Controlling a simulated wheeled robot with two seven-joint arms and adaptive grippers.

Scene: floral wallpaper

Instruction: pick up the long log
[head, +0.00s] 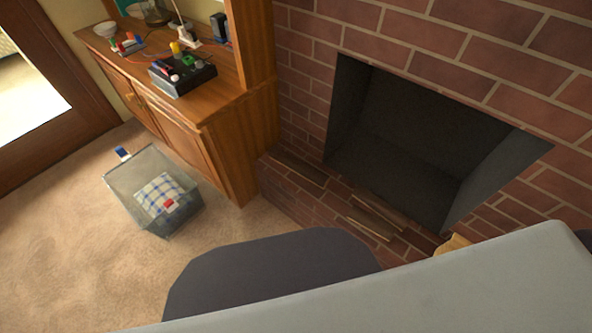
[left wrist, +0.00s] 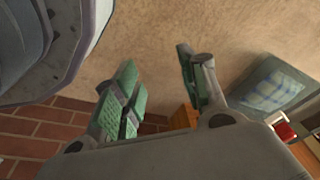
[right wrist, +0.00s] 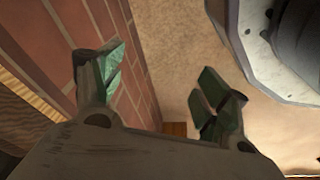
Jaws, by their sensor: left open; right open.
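Several narrow brown wooden pieces lie on the brick hearth ledge in front of the fireplace opening in the head view. One wooden piece (head: 298,169) lies at the ledge's left part. Another piece (head: 378,214) lies further right, with a darker one beside it. I cannot tell for sure which is the long log. My left gripper (left wrist: 160,85) is open and empty, over carpet and near brick. My right gripper (right wrist: 158,82) is open and empty beside the brick face. Neither gripper shows in the head view.
The fireplace opening (head: 410,135) is dark and empty. A clear bin (head: 185,222) with a checkered cloth stands on the carpet. A wooden cabinet (head: 225,140) carries a black box (head: 182,78) and small items. My grey arm covers the bottom right. Carpet at lower left is clear.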

